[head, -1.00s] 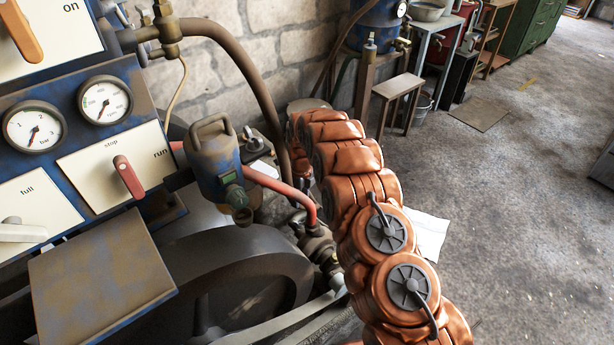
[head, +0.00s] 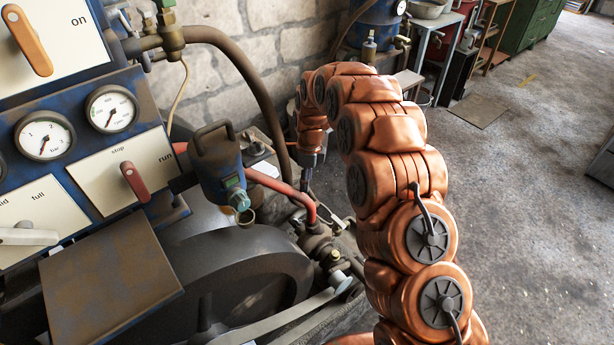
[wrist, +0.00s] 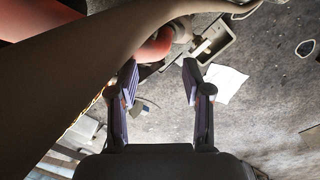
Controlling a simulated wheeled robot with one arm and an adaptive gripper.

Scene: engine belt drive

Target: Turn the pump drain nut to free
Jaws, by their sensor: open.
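My gripper (head: 308,184) hangs fingers down from the end of my arm in the head view, beside the red hose (head: 275,181) and above the pipe fittings. In the wrist view my gripper (wrist: 160,76) is open, with nothing held between its two fingers. The red hose's rounded end (wrist: 155,46) shows just beyond the fingertips there. A blue canister (head: 217,163) with a handle stands left of the gripper, with a teal nut-like fitting (head: 239,199) at its lower end. A brass fitting (head: 335,255) sits lower right. I cannot tell which is the pump drain nut.
A thick dark pipe (wrist: 90,65) crosses close in front of the wrist camera. A control panel with gauges (head: 44,135) and levers fills the left. A large dark wheel (head: 235,265) lies below the canister. Open floor (head: 540,220) lies to the right.

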